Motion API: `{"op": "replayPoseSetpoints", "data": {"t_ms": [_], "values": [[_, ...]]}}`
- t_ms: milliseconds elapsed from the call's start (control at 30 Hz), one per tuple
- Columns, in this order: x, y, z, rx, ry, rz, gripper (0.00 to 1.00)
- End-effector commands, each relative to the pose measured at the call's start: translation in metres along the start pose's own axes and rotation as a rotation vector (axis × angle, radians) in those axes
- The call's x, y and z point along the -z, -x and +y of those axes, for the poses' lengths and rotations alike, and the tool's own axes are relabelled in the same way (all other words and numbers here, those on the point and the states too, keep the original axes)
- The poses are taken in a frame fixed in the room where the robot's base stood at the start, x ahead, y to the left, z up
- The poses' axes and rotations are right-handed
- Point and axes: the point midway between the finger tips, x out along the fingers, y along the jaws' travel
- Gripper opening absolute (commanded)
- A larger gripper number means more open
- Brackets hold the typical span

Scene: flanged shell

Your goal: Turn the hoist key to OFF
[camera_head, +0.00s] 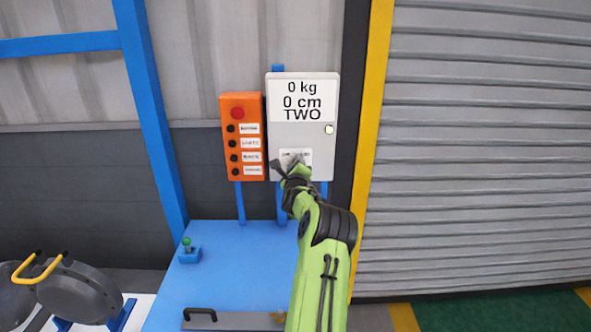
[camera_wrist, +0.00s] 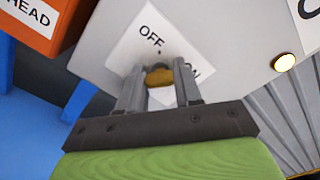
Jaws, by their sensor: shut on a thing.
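The hoist key shows in the wrist view as a small brass-coloured piece (camera_wrist: 159,76) in front of the white OFF/ON label (camera_wrist: 150,40). My gripper (camera_wrist: 159,82) has its two grey fingers on either side of the key and is shut on it. The word OFF is readable up and left of the key; the ON word is partly covered by a finger. In the head view my gripper (camera_head: 290,168) is at the lower part of the grey control box (camera_head: 325,150) and hides the key. The box display reads 0 kg, 0 cm, TWO.
An orange button panel (camera_head: 242,105) with a red button (camera_head: 238,113) hangs just left of the box. A lit round lamp (camera_head: 329,129) is on the box's right side. A blue table (camera_head: 235,260) with a green-knobbed lever (camera_head: 187,250) stands below. A grey shutter (camera_head: 480,150) fills the right.

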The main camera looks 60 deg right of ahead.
Motion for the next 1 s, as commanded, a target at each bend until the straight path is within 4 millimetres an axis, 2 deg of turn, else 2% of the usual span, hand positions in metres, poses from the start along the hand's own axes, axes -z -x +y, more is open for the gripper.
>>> {"op": "replayPoseSetpoints", "data": {"t_ms": [1000], "values": [[0.0023,-0.0001,0.0055,0.001,0.946,-0.002,0.04]]}}
